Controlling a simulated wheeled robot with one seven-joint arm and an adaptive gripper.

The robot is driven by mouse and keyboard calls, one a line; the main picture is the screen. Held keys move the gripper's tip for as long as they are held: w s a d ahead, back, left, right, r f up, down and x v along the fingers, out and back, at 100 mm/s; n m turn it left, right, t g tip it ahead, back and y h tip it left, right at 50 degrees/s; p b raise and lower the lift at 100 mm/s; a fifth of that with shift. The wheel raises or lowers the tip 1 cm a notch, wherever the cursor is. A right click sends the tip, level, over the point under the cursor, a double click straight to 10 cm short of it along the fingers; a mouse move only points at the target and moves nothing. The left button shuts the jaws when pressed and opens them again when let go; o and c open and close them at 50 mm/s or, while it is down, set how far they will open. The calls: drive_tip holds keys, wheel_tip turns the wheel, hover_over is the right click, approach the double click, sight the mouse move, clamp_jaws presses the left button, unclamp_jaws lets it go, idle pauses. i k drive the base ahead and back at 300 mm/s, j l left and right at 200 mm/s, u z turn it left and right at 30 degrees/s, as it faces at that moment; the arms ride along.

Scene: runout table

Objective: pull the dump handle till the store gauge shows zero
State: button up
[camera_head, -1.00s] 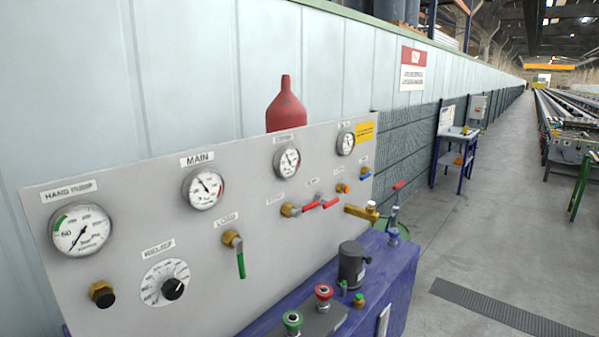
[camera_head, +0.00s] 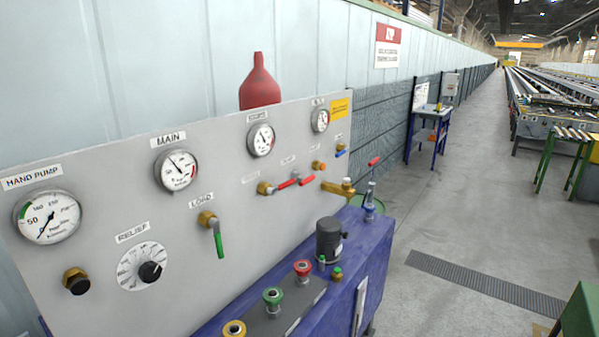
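A grey panel (camera_head: 110,190) carries a row of round dials with valves below. The third dial from the left (camera_head: 261,140) has a blurred label that looks like STORE; its dark needle shows, but I cannot read the value. Below it, two red lever handles sit close together, a left one (camera_head: 289,184) and a right one (camera_head: 307,180). The small labels above them are too blurred to tell surely which is the dump handle. My gripper is not in view.
Left are the HAND PUMP dial (camera_head: 47,217), MAIN dial (camera_head: 176,170), RELIEF knob (camera_head: 150,271) and green LOAD lever (camera_head: 219,244). A blue cabinet (camera_head: 372,270) with a dark cylinder (camera_head: 329,238) and push buttons juts out below the panel. Clear floor (camera_head: 450,220) lies right.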

sight(304, 181)
drive_tip(key=i+l+u, duration=0.2)
drive_tip(key=i, duration=0.35)
drive_tip(key=i+l+u, duration=0.2)
drive_tip(key=i, duration=0.35)
drive_tip(key=i+l+u, duration=0.2)
drive_tip(key=i, duration=0.3)
drive_tip(key=i+l, duration=0.05)
drive_tip(key=l, duration=0.05)
